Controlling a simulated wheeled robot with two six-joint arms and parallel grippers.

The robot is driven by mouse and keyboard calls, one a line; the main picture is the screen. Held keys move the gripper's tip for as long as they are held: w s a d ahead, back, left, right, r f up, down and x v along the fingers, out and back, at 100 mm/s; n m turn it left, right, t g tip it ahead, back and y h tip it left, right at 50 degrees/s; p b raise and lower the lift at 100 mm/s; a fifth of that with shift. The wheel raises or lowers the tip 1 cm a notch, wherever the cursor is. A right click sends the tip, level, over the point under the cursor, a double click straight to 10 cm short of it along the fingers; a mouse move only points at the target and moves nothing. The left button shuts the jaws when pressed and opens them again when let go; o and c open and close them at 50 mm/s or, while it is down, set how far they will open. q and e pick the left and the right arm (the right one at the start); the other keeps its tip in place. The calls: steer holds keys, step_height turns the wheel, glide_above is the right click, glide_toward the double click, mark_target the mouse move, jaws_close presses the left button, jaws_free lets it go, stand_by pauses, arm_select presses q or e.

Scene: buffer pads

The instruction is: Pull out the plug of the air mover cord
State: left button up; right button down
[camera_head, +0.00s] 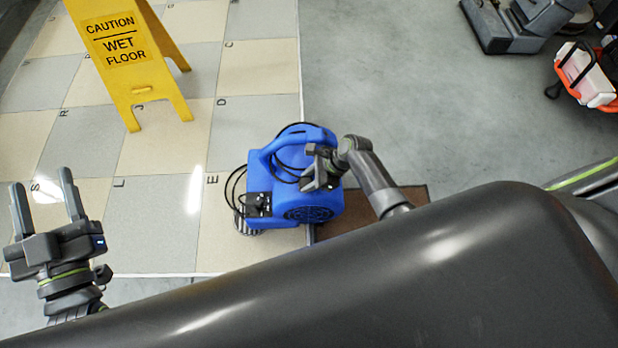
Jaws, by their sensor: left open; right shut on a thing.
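The blue air mover (262,178) stands at the edge of the tiled floor, in the middle of the view. Its black cord (236,182) loops around its left side and over its top. A black panel (258,204) is on its lower left front. My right gripper (312,172) is over the right side of the air mover, where the cord loops end. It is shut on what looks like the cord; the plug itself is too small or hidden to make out. My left gripper (44,200) is open and empty over the tiles at the far left.
A yellow wet floor sign (128,60) stands on the tiles at upper left. A brown mat (362,222) lies right of the air mover. Dark equipment (505,25) and an orange-edged cart (588,80) stand at upper right. Grey floor between is clear.

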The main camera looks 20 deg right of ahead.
steer(key=c, duration=0.9)
jaws_free()
steer(key=shift+c, duration=0.2)
steer(key=p+v, duration=0.7)
steer(key=v, duration=1)
steer(key=shift+p, duration=0.3)
steer(key=shift+d+r, duration=0.1)
